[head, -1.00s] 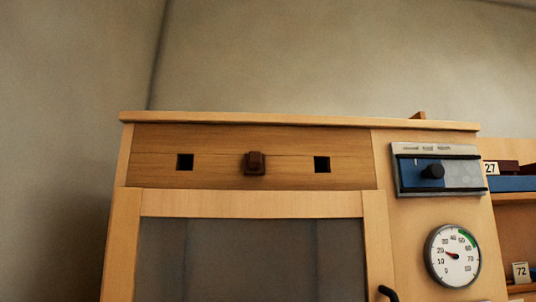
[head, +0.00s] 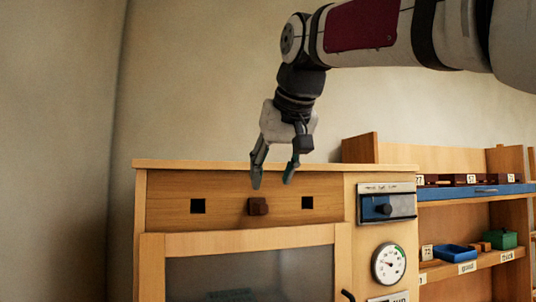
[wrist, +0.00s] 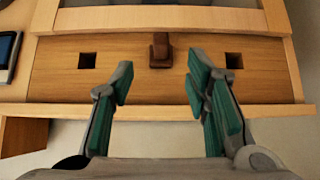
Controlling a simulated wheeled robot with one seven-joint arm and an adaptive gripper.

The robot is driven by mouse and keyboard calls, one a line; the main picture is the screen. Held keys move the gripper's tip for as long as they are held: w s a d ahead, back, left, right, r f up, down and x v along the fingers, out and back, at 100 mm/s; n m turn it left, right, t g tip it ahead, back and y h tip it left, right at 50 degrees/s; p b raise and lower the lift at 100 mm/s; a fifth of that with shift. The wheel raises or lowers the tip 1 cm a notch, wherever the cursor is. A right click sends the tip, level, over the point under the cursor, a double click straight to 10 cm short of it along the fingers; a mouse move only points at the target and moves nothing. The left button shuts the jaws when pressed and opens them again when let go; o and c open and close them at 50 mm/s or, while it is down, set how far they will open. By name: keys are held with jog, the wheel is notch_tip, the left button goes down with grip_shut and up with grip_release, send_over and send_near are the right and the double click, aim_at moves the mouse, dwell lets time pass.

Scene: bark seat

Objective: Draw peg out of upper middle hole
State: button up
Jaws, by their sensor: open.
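The dark brown peg (head: 258,206) sticks out of the middle hole in the upper wooden panel (head: 230,190) of the cabinet. An empty square hole (head: 198,206) is on its left and another (head: 307,202) on its right. My gripper (head: 272,184) is open, fingers pointing down, above the peg in the head view and apart from it. In the wrist view the peg (wrist: 160,50) stands beyond the green-padded fingertips of my gripper (wrist: 158,72), roughly centred between them. Nothing is between the fingers. The peg's inner end is hidden in the panel.
The cabinet's top edge (head: 240,163) runs just behind my fingers. A blue control with a black knob (head: 384,209) and a round dial (head: 388,264) are to the right. Shelves with a blue tray (head: 455,253) and a green box (head: 502,239) stand farther right.

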aim_at(263, 203)
jog(key=shift+b+x, duration=2.3)
jog(key=shift+x, duration=1.05)
jog(key=shift+b+x, duration=0.6)
jog(key=shift+x, duration=1.6)
jog(key=shift+a+r, duration=0.1)
jog(key=shift+c, duration=0.5)
grip_shut()
jog(key=shift+s, duration=0.1)
jog(key=s+d+p, duration=0.3)
jog(key=s, duration=0.6)
jog(key=shift+s, duration=0.35)
